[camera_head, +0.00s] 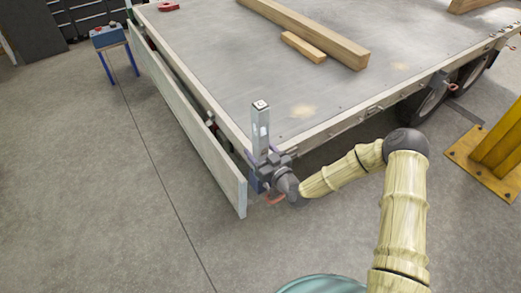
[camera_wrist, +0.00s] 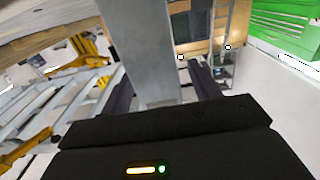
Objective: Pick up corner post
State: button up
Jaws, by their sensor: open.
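The corner post (camera_head: 261,127) is a grey metal upright at the near corner of the trailer bed (camera_head: 215,80). In the wrist view the post (camera_wrist: 143,50) rises through the middle of the picture, between two dark fingers. My gripper (camera_head: 266,163) is at the post's lower part, with its fingers apart on either side. In the wrist view the gripper (camera_wrist: 163,92) is open around the post. I cannot tell whether either finger touches it. The post's foot is hidden behind my gripper and wrist.
A drop side panel (camera_head: 190,125) hangs along the trailer's left edge. Timber beams (camera_head: 310,35) lie on the bed. A yellow post base (camera_head: 485,160) stands at the right, near the wheels (camera_head: 428,103). A small blue-legged stand (camera_head: 112,50) is at the back left. The left floor is clear.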

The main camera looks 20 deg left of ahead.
jog(key=shift+x, duration=0.8)
jog(key=shift+f, duration=0.1)
grip_shut()
